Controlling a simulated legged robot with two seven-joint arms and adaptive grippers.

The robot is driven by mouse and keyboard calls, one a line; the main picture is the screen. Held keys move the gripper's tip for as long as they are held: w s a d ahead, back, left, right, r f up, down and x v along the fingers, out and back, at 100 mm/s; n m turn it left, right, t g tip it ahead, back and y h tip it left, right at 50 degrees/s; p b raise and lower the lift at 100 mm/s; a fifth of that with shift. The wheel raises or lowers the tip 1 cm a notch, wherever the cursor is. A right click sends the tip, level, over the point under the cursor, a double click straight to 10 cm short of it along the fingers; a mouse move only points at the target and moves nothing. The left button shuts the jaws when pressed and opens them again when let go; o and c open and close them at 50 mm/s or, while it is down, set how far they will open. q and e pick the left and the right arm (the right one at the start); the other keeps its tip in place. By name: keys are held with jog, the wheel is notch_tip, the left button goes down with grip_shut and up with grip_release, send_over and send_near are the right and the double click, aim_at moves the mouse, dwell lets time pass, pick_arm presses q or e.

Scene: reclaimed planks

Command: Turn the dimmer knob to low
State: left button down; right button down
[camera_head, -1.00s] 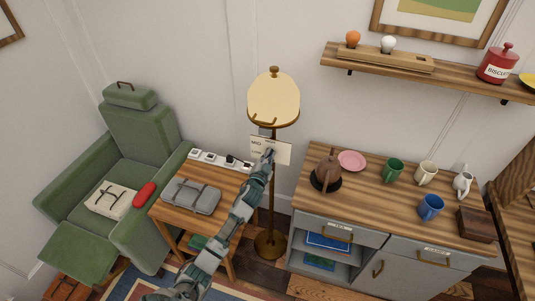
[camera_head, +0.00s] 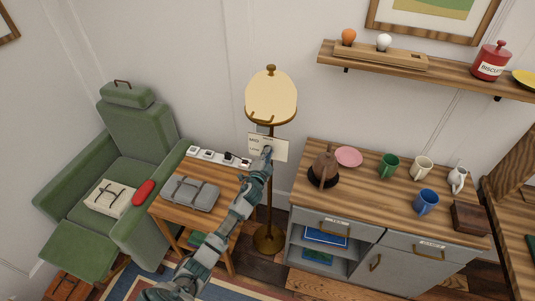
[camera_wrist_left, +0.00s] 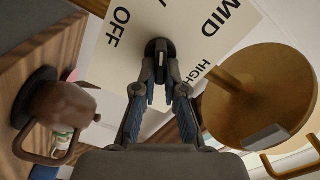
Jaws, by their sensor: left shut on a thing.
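The dimmer plate (camera_head: 281,148) is a cream panel on the brass floor lamp (camera_head: 270,97). It also shows in the left wrist view (camera_wrist_left: 190,40), tilted, with OFF, MID and HIGH readable. Other lettering at the top edge is cut off. The dark dimmer knob (camera_wrist_left: 158,47) stands out from the plate. My left gripper (camera_wrist_left: 160,85) is shut on the knob, its fingers on either side of it. In the head view my left gripper (camera_head: 265,157) covers the knob. Which label the knob points at is unclear. My right gripper is not in view.
A side table (camera_head: 222,200) with a grey case (camera_head: 190,194) and a power strip (camera_head: 218,157) stands left of the lamp. A cabinet (camera_head: 390,215) with a brown kettle (camera_head: 324,168) and mugs stands right. A green armchair (camera_head: 140,130) is far left.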

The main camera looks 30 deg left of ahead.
pick_arm(q)
jog(key=shift+d+f, duration=0.1)
jog(key=shift+f, duration=0.05)
jog(key=c, duration=1.2)
grip_release()
jog(key=shift+w, duration=0.1)
jog(key=shift+c, duration=0.2)
jog(key=v, duration=1.2)
jog(key=shift+f, duration=0.1)
jog(key=s+d+f+n+g+h, duration=0.1)
jog(key=s+d+f+g, duration=0.2)
jog(key=f, duration=0.8)
jog(key=s+f+n+g, duration=0.15)
jog(key=s+f, duration=0.35)
jog(key=f, duration=0.5)
jog(key=s+d+f+n+g+h, duration=0.1)
jog(key=s+d+f+g, duration=0.3)
jog(key=f, duration=0.7)
jog(key=s+d+f+n+g+h, duration=0.1)
jog(key=s+d+f+g, duration=0.1)
jog(key=s+f, duration=0.4)
jog(key=s+d+f+n+g, duration=0.1)
jog(key=s+d+f+g, duration=0.2)
jog(key=s+f, duration=0.4)
jog(key=s+d+f+n+g+h, duration=0.1)
jog(key=s+f, duration=0.6)
jog(key=s, duration=1)
jog(key=shift+s+d+n+g+h, duration=0.35)
jog(key=shift+d+g, duration=0.4)
jog(key=shift+d, duration=0.2)
